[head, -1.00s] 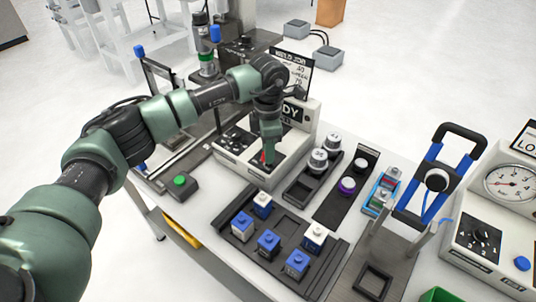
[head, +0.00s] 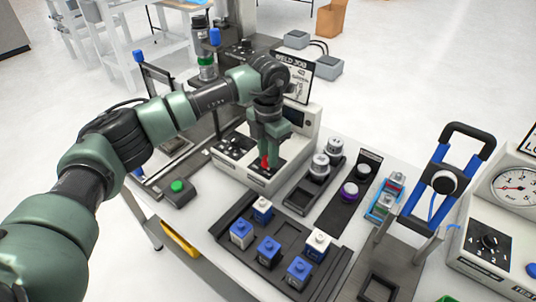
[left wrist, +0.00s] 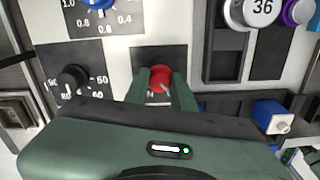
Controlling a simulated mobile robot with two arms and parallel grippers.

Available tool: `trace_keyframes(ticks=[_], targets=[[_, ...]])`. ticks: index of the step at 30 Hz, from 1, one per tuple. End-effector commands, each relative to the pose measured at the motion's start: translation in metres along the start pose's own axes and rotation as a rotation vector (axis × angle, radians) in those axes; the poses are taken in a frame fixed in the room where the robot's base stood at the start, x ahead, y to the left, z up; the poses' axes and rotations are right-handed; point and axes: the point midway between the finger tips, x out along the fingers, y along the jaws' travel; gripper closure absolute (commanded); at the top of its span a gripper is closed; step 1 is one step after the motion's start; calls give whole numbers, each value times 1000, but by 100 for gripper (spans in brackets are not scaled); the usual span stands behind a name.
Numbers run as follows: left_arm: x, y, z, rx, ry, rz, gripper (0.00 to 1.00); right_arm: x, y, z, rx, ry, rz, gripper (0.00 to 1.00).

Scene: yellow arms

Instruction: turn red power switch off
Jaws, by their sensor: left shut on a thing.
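The red power switch (left wrist: 160,79) is a round red knob on a black plate, on the front panel of the grey-white welding unit (head: 241,172). My left gripper (head: 266,160) reaches down onto it from above, and the switch shows as a red bit between the fingers in the head view. In the left wrist view the two green fingers (left wrist: 161,88) stand on either side of the knob, shut on it. My right gripper is not in view.
A black dial (left wrist: 72,79) and a blue dial (left wrist: 98,4) sit beside the switch. A tray of blue and white blocks (head: 290,233) and a rack with metal cylinders (head: 318,179) are close on the right.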

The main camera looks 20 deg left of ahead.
Motion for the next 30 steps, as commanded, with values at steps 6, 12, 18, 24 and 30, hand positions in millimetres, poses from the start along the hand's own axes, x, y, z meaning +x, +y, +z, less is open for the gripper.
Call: trace_keyframes(ticks=[6, 12, 18, 24, 30], targets=[[-3, 1, 1, -6, -6, 2, 100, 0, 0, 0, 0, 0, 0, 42], [-3, 1, 2, -5, -7, 2, 61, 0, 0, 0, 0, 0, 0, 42], [-2, 1, 1, -4, -4, 1, 53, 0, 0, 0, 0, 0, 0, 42], [-4, 1, 1, -3, -4, 1, 53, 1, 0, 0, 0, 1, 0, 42], [-32, 1, 2, -3, -7, 3, 53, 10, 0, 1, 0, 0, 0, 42]])
